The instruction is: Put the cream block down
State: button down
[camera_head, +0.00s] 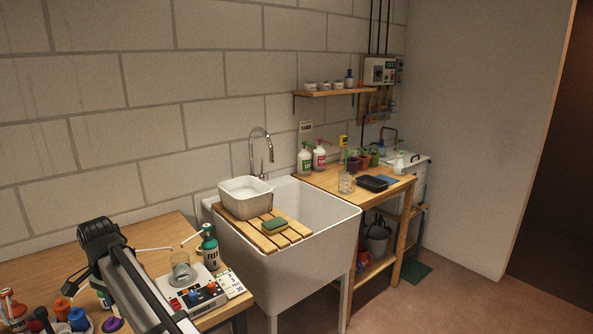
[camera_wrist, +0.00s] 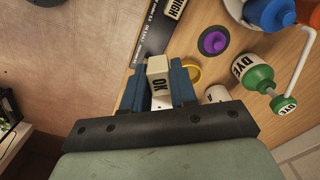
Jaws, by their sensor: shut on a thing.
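The cream block (camera_wrist: 157,68), marked "OK", is between the blue fingers of my gripper (camera_wrist: 160,80) in the wrist view. The gripper is shut on it. Wooden table top shows to the right of the block, and a black strip with white lettering (camera_wrist: 158,25) lies beyond it. I cannot tell whether the block touches the surface below. In the head view my arm crosses the lower left over the wooden table (camera_head: 160,235), and I cannot make out the block there.
In the wrist view a yellow ring (camera_wrist: 194,73), a purple knob-like piece (camera_wrist: 214,42) and a green dye bottle (camera_wrist: 251,78) are close on the right. Open floor (camera_wrist: 60,60) lies left of the table edge.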

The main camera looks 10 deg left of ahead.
jog(key=n, duration=0.3)
jog(key=shift+s+d+f, duration=0.1)
jog(key=shift+s+d, duration=0.05)
jog(key=shift+d, duration=0.05)
jog(key=w+d+f, duration=0.3)
jog(key=w+d, duration=0.2)
jog(key=d, duration=1.7)
jog(key=w+d+f, duration=0.3)
jog(key=w+d, duration=0.3)
jog(key=d, duration=1.6)
jog(key=w+d+f, duration=0.3)
jog(key=w+d, duration=0.2)
jog(key=d, duration=1.7)
jog(key=shift+w+m, duration=0.15)
jog(key=shift+m, duration=0.25)
jog(key=shift+f, duration=0.1)
